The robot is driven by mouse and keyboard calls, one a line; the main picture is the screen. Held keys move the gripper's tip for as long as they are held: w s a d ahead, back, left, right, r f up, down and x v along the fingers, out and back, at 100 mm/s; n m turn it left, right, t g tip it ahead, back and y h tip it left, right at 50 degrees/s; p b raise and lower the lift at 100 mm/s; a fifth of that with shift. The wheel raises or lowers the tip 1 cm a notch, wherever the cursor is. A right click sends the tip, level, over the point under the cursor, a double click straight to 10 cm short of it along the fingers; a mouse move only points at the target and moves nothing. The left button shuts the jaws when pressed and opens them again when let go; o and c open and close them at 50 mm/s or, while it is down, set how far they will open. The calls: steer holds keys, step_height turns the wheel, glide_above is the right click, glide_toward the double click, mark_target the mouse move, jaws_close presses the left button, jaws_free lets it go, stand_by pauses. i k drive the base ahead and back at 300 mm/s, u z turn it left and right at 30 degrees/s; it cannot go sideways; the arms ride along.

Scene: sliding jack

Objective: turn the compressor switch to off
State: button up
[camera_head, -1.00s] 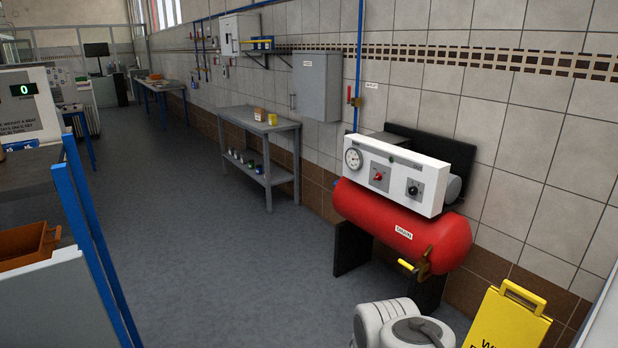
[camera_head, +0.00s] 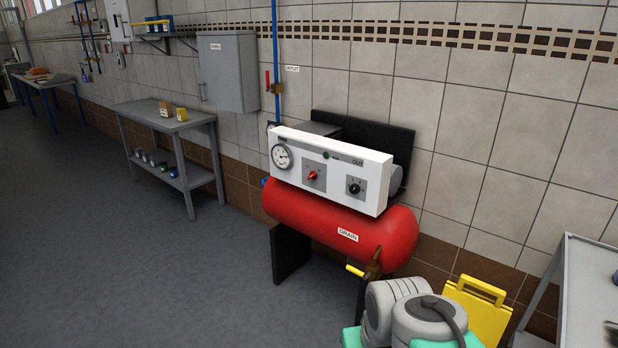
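The compressor (camera_head: 335,226) is a red horizontal tank on dark legs against the tiled wall, right of centre. A white control panel (camera_head: 331,168) sits on top of it, with a round gauge (camera_head: 283,156) at its left. A red switch knob (camera_head: 312,175) is on a grey plate in the middle of the panel, and a black knob (camera_head: 354,188) is to its right. The markings around the knobs are too small to read. My gripper's white and grey arm parts (camera_head: 428,318) show at the bottom right; its fingers are not visible.
A grey two-shelf table (camera_head: 165,122) and a grey wall cabinet (camera_head: 228,72) stand left of the compressor. A yellow sign (camera_head: 478,308) and a grey cart (camera_head: 590,285) are at the right. A yellow drain handle (camera_head: 355,271) juts forward below the tank. The floor at left is clear.

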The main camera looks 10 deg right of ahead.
mark_target(313, 175)
steer(key=u, duration=0.3)
steer(key=i, duration=0.65)
steer(key=u, duration=0.9)
steer(key=i, duration=1.8)
